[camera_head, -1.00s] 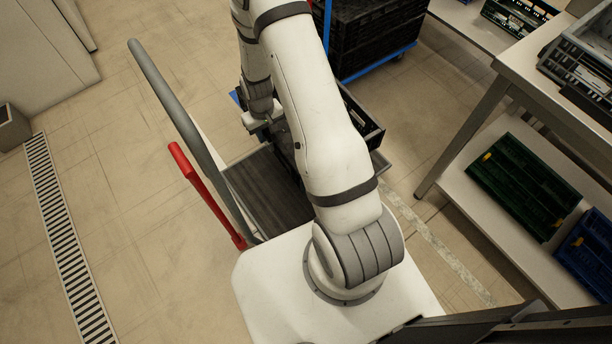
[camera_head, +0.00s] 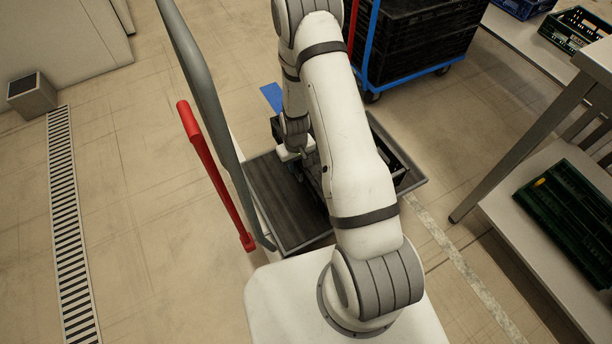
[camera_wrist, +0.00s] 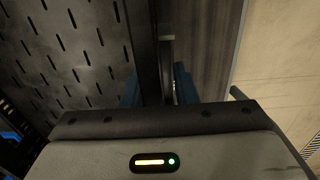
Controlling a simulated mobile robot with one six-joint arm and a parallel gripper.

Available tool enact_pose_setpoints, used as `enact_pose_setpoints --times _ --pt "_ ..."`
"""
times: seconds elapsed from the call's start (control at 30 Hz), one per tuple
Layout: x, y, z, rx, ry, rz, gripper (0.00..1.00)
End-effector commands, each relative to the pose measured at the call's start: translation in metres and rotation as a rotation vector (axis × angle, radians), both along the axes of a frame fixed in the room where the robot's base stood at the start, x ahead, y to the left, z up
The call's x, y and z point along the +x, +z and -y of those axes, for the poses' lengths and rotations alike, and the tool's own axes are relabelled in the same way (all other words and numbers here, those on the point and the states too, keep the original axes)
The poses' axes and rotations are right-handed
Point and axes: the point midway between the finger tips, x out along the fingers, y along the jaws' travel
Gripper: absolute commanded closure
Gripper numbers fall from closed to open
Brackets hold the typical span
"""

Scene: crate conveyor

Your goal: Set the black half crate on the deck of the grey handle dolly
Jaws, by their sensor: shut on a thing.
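The black half crate (camera_head: 398,167) is mostly hidden behind my arm in the head view. It lies over the right part of the dark deck (camera_head: 270,190) of the grey handle dolly; whether its base touches the deck is hidden. The dolly's grey handle (camera_head: 207,85) rises at the left. My gripper (camera_head: 293,153) is at the crate's left side. In the wrist view, my gripper (camera_wrist: 158,90) has its blue pads on either side of the crate's wall (camera_wrist: 144,50), shut on it. The crate's slotted floor (camera_wrist: 75,60) is to the left, the deck (camera_wrist: 203,55) to the right.
A red bar (camera_head: 212,175) stands beside the grey handle. A blue-framed trolley (camera_head: 405,72) with stacked black crates is behind. A table leg (camera_head: 520,150) and a low shelf with a green crate (camera_head: 570,215) are at the right. Open floor lies left, with a drain grate (camera_head: 68,220).

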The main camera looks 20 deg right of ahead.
Motion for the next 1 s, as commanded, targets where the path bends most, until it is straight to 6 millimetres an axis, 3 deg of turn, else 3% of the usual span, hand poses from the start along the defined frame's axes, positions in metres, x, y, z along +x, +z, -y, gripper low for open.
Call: enact_pose_setpoints --times 0.1,0.5,0.9,0.93,1.0 --pt "-0.001 -0.025 0.000 0.000 0.000 -0.002 1.00" --pt "0.000 -0.068 -0.001 0.000 0.001 -0.001 1.00" --pt "0.000 -0.072 -0.001 0.000 0.001 0.000 1.00" --pt "0.000 -0.071 -0.001 0.000 0.001 -0.001 0.71" --pt "0.000 -0.071 -0.001 0.000 0.001 -0.001 0.66"
